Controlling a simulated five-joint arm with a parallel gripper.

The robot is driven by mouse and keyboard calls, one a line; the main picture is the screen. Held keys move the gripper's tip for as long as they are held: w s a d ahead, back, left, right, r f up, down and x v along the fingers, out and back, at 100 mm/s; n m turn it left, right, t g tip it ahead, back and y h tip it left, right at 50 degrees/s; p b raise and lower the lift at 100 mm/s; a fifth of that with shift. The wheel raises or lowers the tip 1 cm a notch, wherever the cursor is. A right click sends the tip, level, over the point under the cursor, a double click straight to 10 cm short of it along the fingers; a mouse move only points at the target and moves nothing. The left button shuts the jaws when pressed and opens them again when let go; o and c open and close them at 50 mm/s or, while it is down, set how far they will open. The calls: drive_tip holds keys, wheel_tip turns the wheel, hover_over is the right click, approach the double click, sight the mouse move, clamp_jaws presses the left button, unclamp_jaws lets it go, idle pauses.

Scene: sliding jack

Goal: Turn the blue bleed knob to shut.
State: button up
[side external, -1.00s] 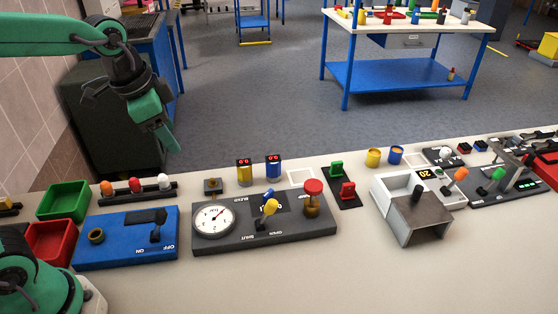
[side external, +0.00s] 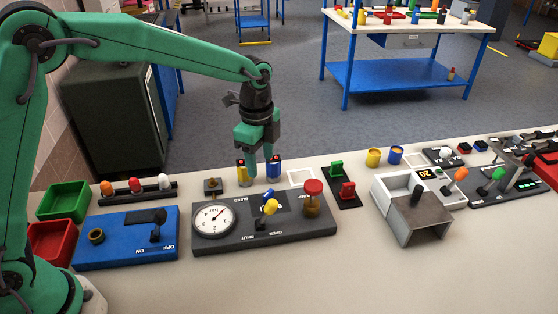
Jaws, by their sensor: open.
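The blue bleed knob (side external: 267,194) is small and sits on the dark grey panel (side external: 297,236), at the back of its middle, behind a yellow lever (side external: 270,207). Labels by the panel's parts include BLEED and SHUT. My gripper (side external: 262,171) points down above and just behind the blue knob, apart from it. Its green fingers are open and empty. The exact gap to the knob is hard to judge from this angle.
On the same panel are a white dial gauge (side external: 213,219) at left and a red-topped knob (side external: 313,190) at right. A blue switch box (side external: 125,248) lies left. The front table is clear.

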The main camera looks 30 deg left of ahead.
sight(268, 192)
drive_tip(key=shift+w+d+f+m, duration=0.25)
drive_tip(key=shift+d+f, duration=0.1)
drive_tip(key=shift+f, duration=0.2)
drive_tip(key=shift+w+d+f+m, duration=0.25)
drive_tip(key=shift+d+f, duration=0.05)
drive_tip(key=shift+f, duration=0.2)
drive_tip(key=shift+f, duration=0.1)
drive_tip(key=shift+f, duration=3.8)
drive_tip(key=shift+c, duration=0.2)
drive_tip(key=c, duration=0.9)
